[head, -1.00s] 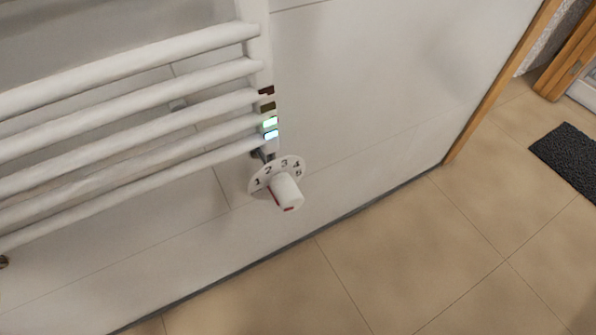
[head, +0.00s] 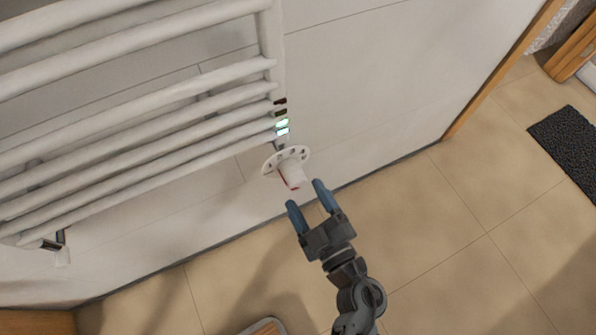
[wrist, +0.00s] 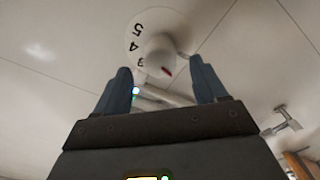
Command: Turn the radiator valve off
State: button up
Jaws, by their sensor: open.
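The radiator valve is a white knob (head: 292,174) with a red mark, in front of a white dial disc (head: 271,165) at the radiator's lower right corner. My gripper (head: 306,194) is open and empty, just below the knob in the head view, with its blue fingertips pointing at it. In the wrist view the knob (wrist: 161,62) and its red mark show between and beyond the two fingers. The numbers 3, 4 and 5 can be read on the disc (wrist: 139,30) there. I cannot tell whether a fingertip touches the knob.
The white towel radiator (head: 150,140) fills the left, with lit green indicators (head: 282,126) above the valve. The tiled wall (head: 380,90) lies behind. The beige floor (head: 420,220) is open to the right, with a dark mat (head: 570,145) at the far right.

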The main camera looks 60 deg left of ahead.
aim_at(300, 187)
jog(key=a, duration=0.4)
jog(key=a+b, duration=0.1)
jog(key=shift+w+a, duration=0.25)
jog(key=shift+a, duration=0.15)
jog(key=c, duration=1)
jog(key=shift+n, duration=2.4)
jog(key=shift+c, duration=0.3)
jog(key=o, duration=1.1)
jog(key=shift+c, duration=0.2)
jog(key=shift+d, duration=0.1)
jog(key=shift+s+d+p, duration=0.15)
jog(key=shift+d+p, duration=0.35)
jog(key=shift+d, duration=1.45)
jog(key=shift+s+d+p, duration=0.15)
jog(key=shift+d+p, duration=0.35)
jog(key=shift+d, duration=1.4)
